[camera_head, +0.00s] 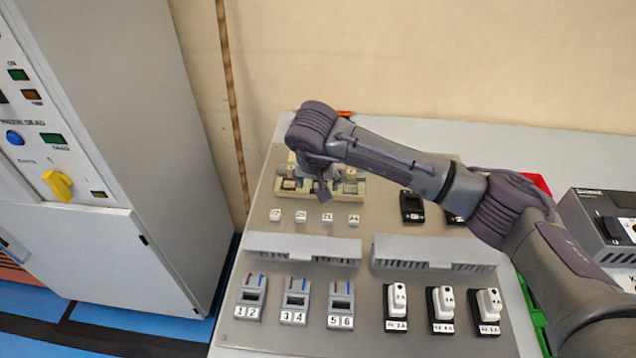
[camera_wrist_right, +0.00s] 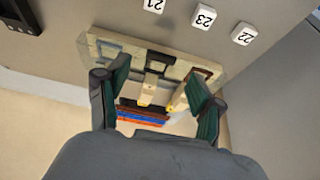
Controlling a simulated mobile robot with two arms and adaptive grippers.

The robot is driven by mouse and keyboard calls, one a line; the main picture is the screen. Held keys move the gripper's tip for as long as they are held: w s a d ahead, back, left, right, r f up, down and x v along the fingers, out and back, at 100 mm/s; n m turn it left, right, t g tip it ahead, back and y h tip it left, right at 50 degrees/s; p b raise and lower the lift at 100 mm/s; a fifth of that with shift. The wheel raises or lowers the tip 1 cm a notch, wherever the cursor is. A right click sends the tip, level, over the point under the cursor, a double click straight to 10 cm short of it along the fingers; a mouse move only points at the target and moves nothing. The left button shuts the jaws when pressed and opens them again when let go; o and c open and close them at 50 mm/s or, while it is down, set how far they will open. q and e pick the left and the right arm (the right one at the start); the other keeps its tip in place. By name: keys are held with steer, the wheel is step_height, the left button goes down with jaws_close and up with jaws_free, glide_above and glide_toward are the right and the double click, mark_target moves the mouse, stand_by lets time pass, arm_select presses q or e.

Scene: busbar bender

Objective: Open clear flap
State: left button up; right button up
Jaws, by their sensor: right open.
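A cream block (camera_head: 290,187) with dark and metal inserts sits at the upper left of the grey sloped panel, largely covered by my right wrist in the head view. In the right wrist view the block (camera_wrist_right: 106,45) spans between my fingers. A see-through edge seems to show along it, but I cannot tell the clear flap's outline or position for sure. My right gripper (camera_wrist_right: 158,80) is open, with a green-padded finger at each side of the block's middle. I cannot tell whether the fingers touch it. My left gripper is not in view.
The grey panel (camera_head: 365,225) carries small white number tags (camera_head: 300,217), slotted grey ducts (camera_head: 303,249) and several switches (camera_head: 440,308). A tall grey cabinet (camera_head: 130,110) stands at left. A grey device (camera_head: 600,225) stands at right. A beige wall (camera_head: 400,60) rises behind.

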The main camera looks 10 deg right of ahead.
mark_target(318, 186)
steer(key=shift+x, duration=1.55)
jaws_close()
